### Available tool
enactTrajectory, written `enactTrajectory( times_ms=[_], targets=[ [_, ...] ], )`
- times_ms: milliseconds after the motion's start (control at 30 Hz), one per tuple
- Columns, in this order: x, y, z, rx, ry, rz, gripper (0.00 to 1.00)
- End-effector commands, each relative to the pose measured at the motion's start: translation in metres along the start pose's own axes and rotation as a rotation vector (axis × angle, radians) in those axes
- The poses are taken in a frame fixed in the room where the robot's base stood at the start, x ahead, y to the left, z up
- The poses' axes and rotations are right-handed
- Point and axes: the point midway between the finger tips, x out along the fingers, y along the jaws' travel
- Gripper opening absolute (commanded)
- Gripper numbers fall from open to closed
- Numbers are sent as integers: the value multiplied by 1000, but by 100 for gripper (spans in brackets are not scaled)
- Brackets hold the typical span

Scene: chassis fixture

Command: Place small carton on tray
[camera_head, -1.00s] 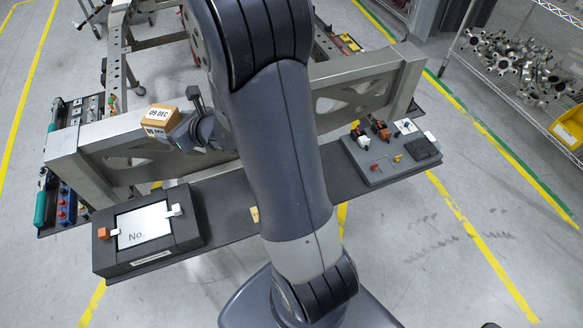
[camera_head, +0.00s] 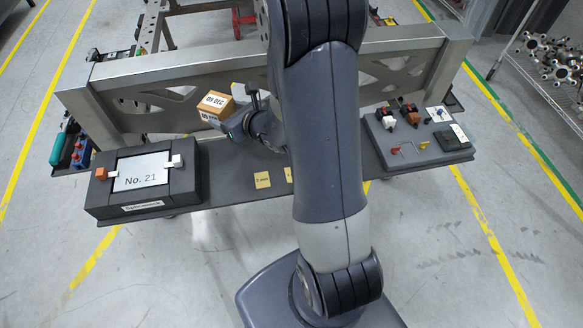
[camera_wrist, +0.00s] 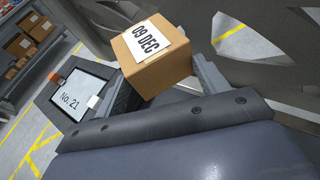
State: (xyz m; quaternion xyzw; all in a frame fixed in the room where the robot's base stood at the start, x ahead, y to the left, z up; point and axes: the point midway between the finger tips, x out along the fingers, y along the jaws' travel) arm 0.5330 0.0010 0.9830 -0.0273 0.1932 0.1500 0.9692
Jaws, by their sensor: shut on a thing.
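The small carton (camera_head: 213,106) is brown with a white "09 DEC" label. My gripper (camera_head: 230,117) is shut on it and holds it tilted, in front of the metal beam. In the wrist view the carton (camera_wrist: 150,62) sits between the two fingers of my gripper (camera_wrist: 166,88). No thing is plainly a tray. A dark box (camera_head: 186,181) at the left of the shelf has a pale "No. 21" panel between an orange block and a white block. A grey raised board (camera_head: 400,152) at the right carries several small parts.
The dark shelf (camera_head: 228,190) runs along the beam (camera_head: 110,70); its stretch between box and board is mostly bare, with two yellow tags. Tools hang at the far left. A wire rack (camera_head: 545,80) with metal parts stands at the right. Cartons show on shelves in the wrist view (camera_wrist: 22,45).

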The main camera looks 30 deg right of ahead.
Motion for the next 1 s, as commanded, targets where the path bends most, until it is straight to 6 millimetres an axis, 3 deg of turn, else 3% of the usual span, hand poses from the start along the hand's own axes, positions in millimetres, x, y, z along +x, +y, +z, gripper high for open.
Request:
enactTrajectory(
  times_ms=[33, 100, 267, 633, 800, 1000],
  targets=[
    [9, 0, -25, 2, 1, 0, 38],
    [15, 0, -40, -1, 0, 3, 38],
    [28, -1, -60, -24, -4, 36, 38],
    [31, -1, -50, -104, -6, 222, 38],
    [21, -2, -44, -151, -4, 339, 37],
    [1, -9, -52, -202, -1, 468, 37]
  ],
)
